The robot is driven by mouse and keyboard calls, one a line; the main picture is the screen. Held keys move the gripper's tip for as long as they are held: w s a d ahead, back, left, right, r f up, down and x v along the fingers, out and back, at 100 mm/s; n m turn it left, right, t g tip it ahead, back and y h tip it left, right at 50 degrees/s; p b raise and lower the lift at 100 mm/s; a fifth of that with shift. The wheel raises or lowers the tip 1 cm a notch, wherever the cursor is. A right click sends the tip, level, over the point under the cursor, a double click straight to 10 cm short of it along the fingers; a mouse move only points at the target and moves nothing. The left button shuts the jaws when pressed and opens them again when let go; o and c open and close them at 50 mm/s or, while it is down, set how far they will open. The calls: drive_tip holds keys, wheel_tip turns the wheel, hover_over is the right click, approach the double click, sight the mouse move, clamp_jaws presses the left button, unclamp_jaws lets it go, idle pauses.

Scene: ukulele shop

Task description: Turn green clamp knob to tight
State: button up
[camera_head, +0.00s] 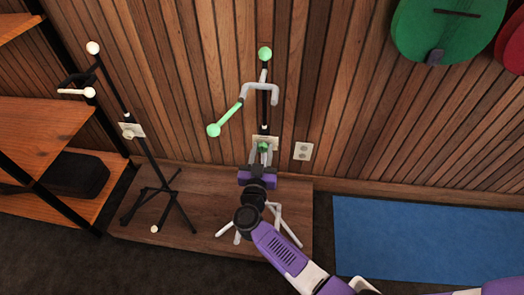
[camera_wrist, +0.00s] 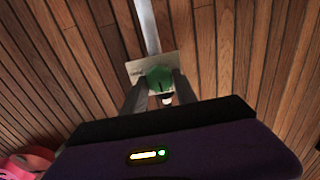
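The green clamp knob (camera_wrist: 160,78) sits on a pale plate (camera_wrist: 138,69) on the stand's post, with a dark mark on its face. In the head view the green knob (camera_head: 264,147) is partly hidden by my fingers. My gripper (camera_head: 262,153) is at the knob; in the wrist view my gripper's two grey fingers (camera_wrist: 159,88) stand apart, one on each side of it. I cannot tell whether they touch or press on the knob. The stand (camera_head: 265,108) has a grey yoke, a green ball on top and a green-tipped arm to the left.
A second, dark stand (camera_head: 145,155) with white balls is at the left, near a shelf (camera_head: 45,125). Both stands are on a low wooden platform (camera_head: 130,228). A wall outlet (camera_head: 303,151) is just right of the knob. A blue mat (camera_head: 420,235) lies at the right.

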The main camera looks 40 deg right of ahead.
clamp_jaws()
drive_tip(key=shift+m, duration=0.3)
drive_tip(key=shift+r+m+p, duration=0.1)
drive_tip(key=shift+m+p, duration=0.9)
drive_tip(key=shift+m, duration=0.2)
drive_tip(key=m, duration=0.3)
drive_tip(key=m+p, duration=0.1)
drive_tip(key=m, duration=0.2)
drive_tip(key=shift+s+d+f, duration=0.1)
drive_tip(key=shift+s+f, duration=0.05)
drive_tip(key=shift+f, duration=0.05)
drive_tip(key=m, duration=0.5)
drive_tip(key=shift+f+m, duration=0.15)
drive_tip(key=shift+m, duration=0.25)
drive_tip(key=m+b, duration=0.2)
drive_tip(key=m, duration=0.3)
